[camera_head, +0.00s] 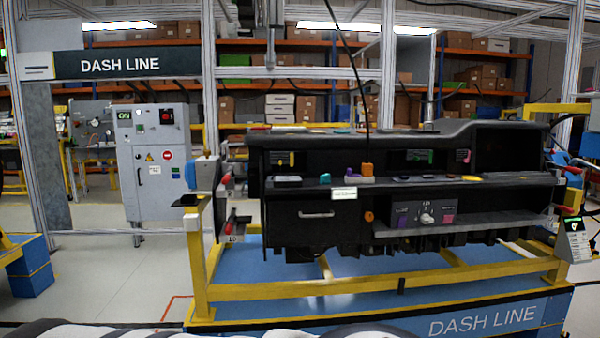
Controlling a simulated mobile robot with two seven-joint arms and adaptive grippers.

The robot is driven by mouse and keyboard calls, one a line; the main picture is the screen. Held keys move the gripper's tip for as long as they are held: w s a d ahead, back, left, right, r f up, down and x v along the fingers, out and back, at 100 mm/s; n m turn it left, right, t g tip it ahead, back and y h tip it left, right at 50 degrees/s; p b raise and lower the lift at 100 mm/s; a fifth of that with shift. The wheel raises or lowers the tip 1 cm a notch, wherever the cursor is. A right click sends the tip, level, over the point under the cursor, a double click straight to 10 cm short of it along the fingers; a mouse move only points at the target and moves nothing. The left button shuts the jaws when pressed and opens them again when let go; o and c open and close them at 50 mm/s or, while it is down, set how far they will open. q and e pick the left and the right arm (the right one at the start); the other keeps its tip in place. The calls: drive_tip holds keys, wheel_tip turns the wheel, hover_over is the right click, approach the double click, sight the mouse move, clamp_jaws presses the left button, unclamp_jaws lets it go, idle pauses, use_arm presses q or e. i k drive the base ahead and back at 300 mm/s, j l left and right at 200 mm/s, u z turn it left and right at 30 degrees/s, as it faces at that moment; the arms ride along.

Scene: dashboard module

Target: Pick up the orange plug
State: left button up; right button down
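A black dashboard module (285,225) rests on a yellow frame in the middle of the camera_head view. A small upright orange piece (367,169) stands on the dashboard's ledge, next to a purple piece (353,170). A second, rounder orange piece (369,216) sits on the dashboard's front face, lower down. Both are small, and I cannot tell which one is the orange plug. Neither of my grippers is in view.
A yellow frame (270,290) on a blue platform (390,320) carries the dashboard. A grey control cabinet (155,165) stands at the left. A dark cable (360,80) hangs down near the upright orange piece. Open floor (110,280) lies at the left.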

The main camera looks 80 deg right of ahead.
sight(366, 168)
drive_tip(key=l+z, duration=0.1)
drive_tip(key=z, duration=2.95)
